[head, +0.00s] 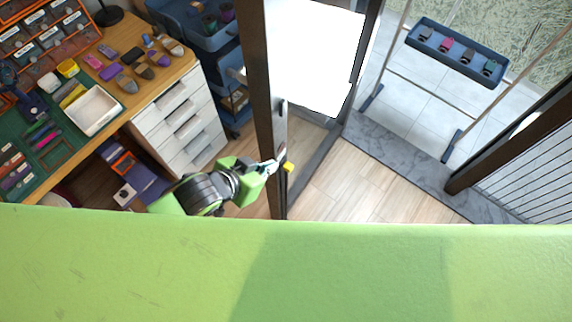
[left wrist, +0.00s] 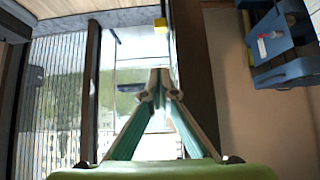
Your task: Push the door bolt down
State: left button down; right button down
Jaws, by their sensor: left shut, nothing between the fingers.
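The dark-framed door (head: 262,90) stands open, seen nearly edge-on in the head view. A small yellow piece (head: 289,167), which may be the bolt's knob, shows beside the door edge. It also shows in the left wrist view (left wrist: 160,25), beyond the fingertips and near the top. My left gripper (head: 277,165) is at the door edge, close to the yellow piece; I cannot tell whether they touch. In the left wrist view its fingertips (left wrist: 157,85) meet with nothing between them. The rest of the bolt is not clear. My right gripper is not in view.
A workbench (head: 155,88) with white drawers stands left of the door. A blue cart (head: 205,40) is behind it. Right of the door, wooden floor (head: 345,190) is clear up to a grey stone threshold (head: 400,155). A rack with a blue tray (head: 440,65) stands outside.

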pick_arm(q)
jog(key=p, duration=0.1)
send_over(287, 171)
jog(key=f, duration=0.9)
jog(key=shift+s+a+f, duration=0.1)
jog(key=shift+s, duration=0.1)
jog(key=shift+f, duration=0.95)
jog(key=shift+f, duration=0.1)
notch_tip(287, 171, down, 4)
jog(key=shift+s+r+b, duration=0.1)
jog(key=shift+r+b, duration=0.15)
jog(key=shift+b, duration=0.75)
jog(key=shift+r, duration=0.1)
jog(key=shift+a, duration=0.1)
